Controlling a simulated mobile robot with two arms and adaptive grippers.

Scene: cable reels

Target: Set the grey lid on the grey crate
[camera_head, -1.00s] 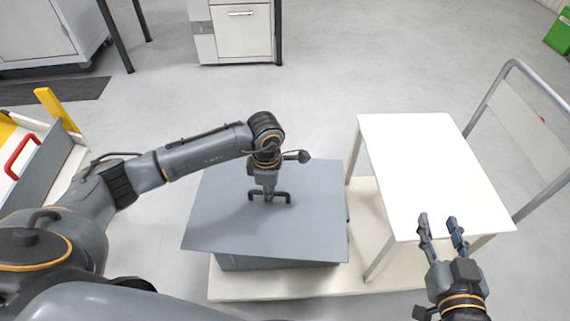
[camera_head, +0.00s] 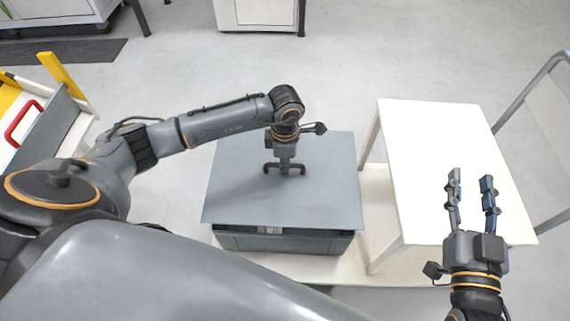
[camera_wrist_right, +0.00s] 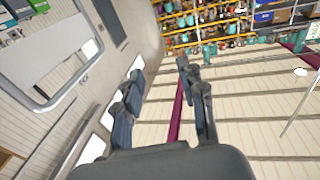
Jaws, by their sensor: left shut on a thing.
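The grey lid (camera_head: 232,194) is a flat square plate with a dark handle (camera_head: 284,168) at its middle. My left gripper (camera_head: 284,167) comes down from above and is shut on this handle. The lid is over the grey crate (camera_head: 290,244), whose front wall shows below the lid's front edge. A dark opening with something pale shows between the two, so the lid's front edge looks raised. The lid reaches further left than the crate. My right gripper (camera_head: 472,190) is open and empty over the white table, and its spread fingers show in the right wrist view (camera_wrist_right: 160,75).
The crate stands on a low cream platform (camera_head: 390,273). A white table (camera_head: 430,145) stands close on the right, with a metal rail (camera_head: 520,98) beyond it. A yellow and grey rack with a red handle (camera_head: 22,122) is at the left. Open floor lies behind.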

